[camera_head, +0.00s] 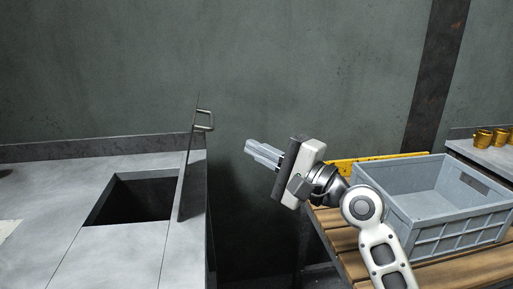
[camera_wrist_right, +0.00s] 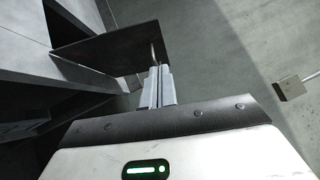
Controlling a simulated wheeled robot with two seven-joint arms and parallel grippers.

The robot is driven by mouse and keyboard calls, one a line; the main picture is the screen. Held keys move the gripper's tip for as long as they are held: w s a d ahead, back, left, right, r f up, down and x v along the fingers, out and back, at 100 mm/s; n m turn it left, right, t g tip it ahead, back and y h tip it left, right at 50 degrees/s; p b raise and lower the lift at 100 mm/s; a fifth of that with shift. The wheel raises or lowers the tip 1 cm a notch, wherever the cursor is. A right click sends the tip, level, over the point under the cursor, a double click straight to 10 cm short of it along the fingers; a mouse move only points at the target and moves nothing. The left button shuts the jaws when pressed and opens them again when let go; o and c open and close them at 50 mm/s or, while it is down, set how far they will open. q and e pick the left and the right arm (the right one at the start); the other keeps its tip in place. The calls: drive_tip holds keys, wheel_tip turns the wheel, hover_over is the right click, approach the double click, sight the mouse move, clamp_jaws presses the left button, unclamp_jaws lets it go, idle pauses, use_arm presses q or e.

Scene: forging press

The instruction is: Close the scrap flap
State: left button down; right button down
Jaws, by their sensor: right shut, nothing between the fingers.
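The scrap flap (camera_head: 192,182) stands open and upright at the right edge of the square dark opening (camera_head: 132,198) in the grey table top. It shows almost edge-on, with a bar handle (camera_head: 211,121) on its right face near the top. My right gripper (camera_head: 250,150) is shut and empty, to the right of the flap and a little lower than the handle, pointing left. In the right wrist view the flap (camera_wrist_right: 110,46) is a dark plate beyond the shut fingers (camera_wrist_right: 160,86), and the handle (camera_wrist_right: 153,54) appears just past their tips; contact cannot be told. My left gripper is out of view.
A grey crate (camera_head: 450,228) stands on a slatted wooden bench (camera_head: 345,262) at the right, with a yellow bar (camera_head: 370,164) behind it. Brass-coloured cups (camera_head: 483,138) stand at the far right. A dark gap lies between table and bench. A wall closes the back.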

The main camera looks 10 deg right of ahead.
drive_tip(key=w+a+r+p, duration=0.1)
drive_tip(key=w+a+r, duration=0.1)
drive_tip(key=w+a, duration=0.3)
drive_tip(key=shift+a+r, duration=0.15)
drive_tip(key=shift+a, duration=1.7)
